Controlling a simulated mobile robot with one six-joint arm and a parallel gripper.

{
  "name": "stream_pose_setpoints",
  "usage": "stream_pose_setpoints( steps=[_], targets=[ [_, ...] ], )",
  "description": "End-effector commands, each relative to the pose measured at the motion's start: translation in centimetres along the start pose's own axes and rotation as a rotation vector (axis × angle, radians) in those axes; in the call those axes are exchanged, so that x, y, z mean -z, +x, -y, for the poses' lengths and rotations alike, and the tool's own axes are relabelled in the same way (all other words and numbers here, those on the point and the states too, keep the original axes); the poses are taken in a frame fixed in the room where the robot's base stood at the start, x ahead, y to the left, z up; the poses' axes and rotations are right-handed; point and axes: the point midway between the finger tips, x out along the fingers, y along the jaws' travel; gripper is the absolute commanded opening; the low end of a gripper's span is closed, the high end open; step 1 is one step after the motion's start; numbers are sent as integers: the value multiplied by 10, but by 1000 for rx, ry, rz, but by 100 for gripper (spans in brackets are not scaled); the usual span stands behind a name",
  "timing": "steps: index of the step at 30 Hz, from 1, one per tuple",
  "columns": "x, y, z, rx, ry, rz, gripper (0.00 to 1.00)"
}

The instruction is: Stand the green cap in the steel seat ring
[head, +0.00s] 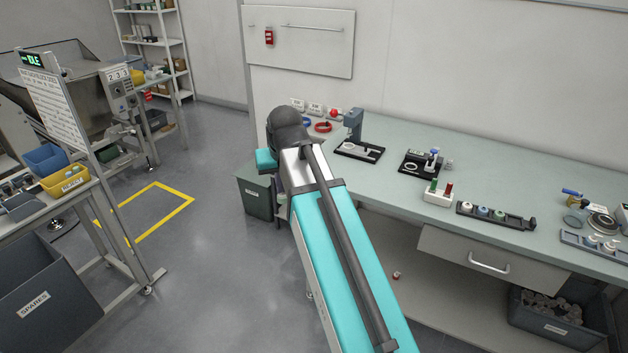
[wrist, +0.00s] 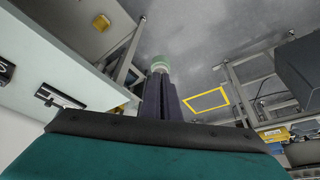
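In the wrist view my gripper (wrist: 160,80) has its dark fingers close together on a pale green and white cap (wrist: 160,62), held at their tips over the floor, clear of the bench. In the head view my gripper and this cap are hidden behind my arm. On the bench a black fixture plate (head: 372,155) carries a pale ring (head: 355,149). A second black fixture (head: 405,170) to its right has another light ring (head: 411,167). I cannot tell which ring is the steel seat. Both look empty.
A black rack (head: 530,222) holds several coloured caps. A blue-grey post device (head: 354,120) stands behind the left fixture. A small red and white piece (head: 396,275) lies on the lower shelf.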

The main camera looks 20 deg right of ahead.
Motion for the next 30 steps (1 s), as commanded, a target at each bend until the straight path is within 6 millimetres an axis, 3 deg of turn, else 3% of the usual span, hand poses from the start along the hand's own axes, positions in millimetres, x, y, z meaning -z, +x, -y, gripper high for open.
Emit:
stream_pose_setpoints(
  steps=[3, 8, 30],
  targets=[
    [-2, -3, 22, 21, -52, 0, 0],
    [-3, -4, 33, 31, -78, 0, 0],
    [-2, -4, 25, 27, -67, 0, 0]
  ],
)
